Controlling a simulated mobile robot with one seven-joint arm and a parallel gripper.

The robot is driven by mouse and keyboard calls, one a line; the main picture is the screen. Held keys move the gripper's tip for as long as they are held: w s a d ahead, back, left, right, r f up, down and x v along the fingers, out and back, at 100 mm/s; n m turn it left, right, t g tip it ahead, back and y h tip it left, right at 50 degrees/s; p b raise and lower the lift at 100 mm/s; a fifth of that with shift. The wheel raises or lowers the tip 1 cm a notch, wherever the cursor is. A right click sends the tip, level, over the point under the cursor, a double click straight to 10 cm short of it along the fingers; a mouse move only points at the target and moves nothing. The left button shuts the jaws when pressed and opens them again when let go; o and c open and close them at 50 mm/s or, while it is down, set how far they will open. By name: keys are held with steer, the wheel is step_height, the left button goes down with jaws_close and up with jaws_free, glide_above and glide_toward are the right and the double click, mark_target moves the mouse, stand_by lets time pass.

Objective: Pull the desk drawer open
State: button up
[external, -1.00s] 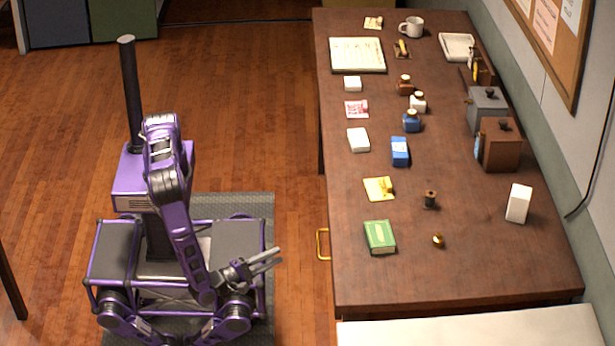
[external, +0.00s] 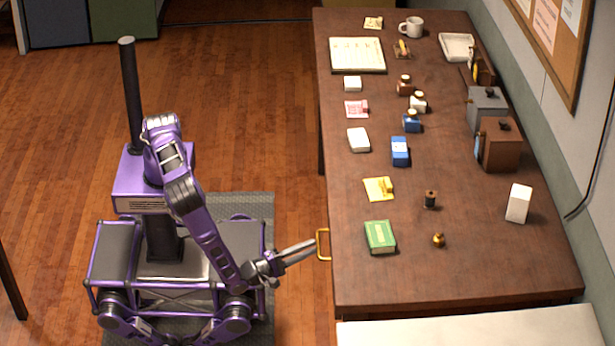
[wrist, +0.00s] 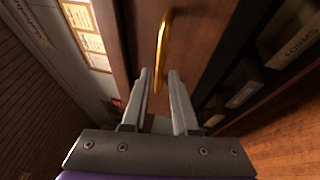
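The desk (external: 470,250) has a dark wooden top, and a brass drawer handle (external: 323,244) stands out from its left side near the front. In the wrist view the handle (wrist: 163,50) runs up and down the picture on the brown drawer front (wrist: 190,60). My gripper (external: 312,247) is just left of the handle in the external view. Its two fingers (wrist: 160,78) are apart in the wrist view, with the near end of the handle in line with the gap. Contact cannot be told. The drawer front is hidden in the external view.
A green book (external: 380,237) lies on the desk top near the handle. Several small items, such as a yellow pad (external: 379,189), stand farther back. A pale surface (external: 470,330) adjoins the desk's front end. The wooden floor (external: 290,120) left of the desk is clear.

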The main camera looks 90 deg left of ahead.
mark_target(318, 242)
steer(key=shift+x, duration=1.9)
jaws_close()
